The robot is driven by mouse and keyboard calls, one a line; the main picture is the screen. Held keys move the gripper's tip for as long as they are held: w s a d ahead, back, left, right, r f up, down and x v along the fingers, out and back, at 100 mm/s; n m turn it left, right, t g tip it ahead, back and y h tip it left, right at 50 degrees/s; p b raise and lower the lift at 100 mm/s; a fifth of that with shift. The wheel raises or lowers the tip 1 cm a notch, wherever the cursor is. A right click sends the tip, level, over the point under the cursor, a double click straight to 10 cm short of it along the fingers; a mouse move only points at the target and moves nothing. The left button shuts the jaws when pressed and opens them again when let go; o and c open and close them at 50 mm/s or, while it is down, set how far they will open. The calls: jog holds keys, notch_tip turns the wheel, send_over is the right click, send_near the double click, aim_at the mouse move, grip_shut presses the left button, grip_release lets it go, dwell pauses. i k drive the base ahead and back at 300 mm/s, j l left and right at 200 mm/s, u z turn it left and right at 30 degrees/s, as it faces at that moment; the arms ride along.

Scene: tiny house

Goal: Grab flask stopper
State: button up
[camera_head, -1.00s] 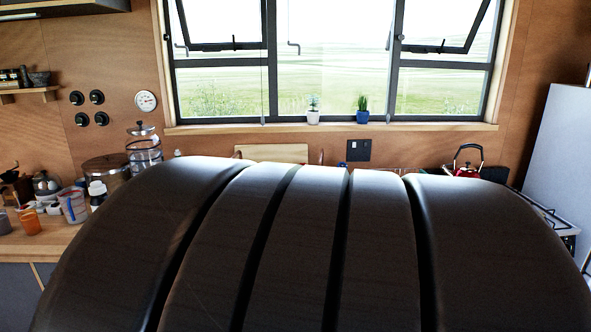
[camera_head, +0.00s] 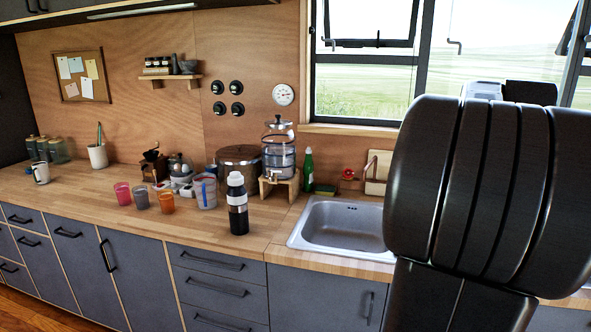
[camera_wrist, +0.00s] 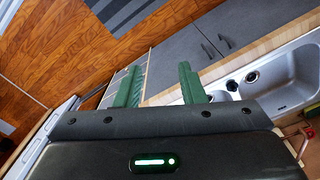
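The flask (camera_head: 238,208) stands upright on the wooden counter, left of the sink, in the head view. The fingers point towards the floor and grey cabinet fronts. The flask does not show in the wrist view. My gripper does not show in the head view, where my dark arm fills the right side.
Cups stand left of the flask, including a clear cup (camera_head: 203,190) and an orange cup (camera_head: 166,203). A pot (camera_head: 239,160) and a glass dispenser (camera_head: 279,155) are behind it. The sink (camera_head: 343,226) lies to its right. The counter front before the flask is clear.

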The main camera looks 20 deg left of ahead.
aim_at(235, 179)
jog(key=i+j, duration=0.1)
jog(key=j, duration=0.35)
jog(key=i+j, duration=0.15)
jog(key=j, duration=0.25)
jog(key=i+j+u, duration=0.1)
jog(key=j, duration=0.35)
jog(key=i+j, duration=0.15)
jog(key=j, duration=0.3)
jog(key=i+j, duration=0.1)
jog(key=j, duration=0.3)
jog(key=i+j, duration=0.15)
jog(key=j, duration=0.25)
jog(key=i+j+u, duration=0.1)
jog(key=j, duration=0.35)
jog(key=i+j, duration=0.15)
jog(key=j, duration=0.25)
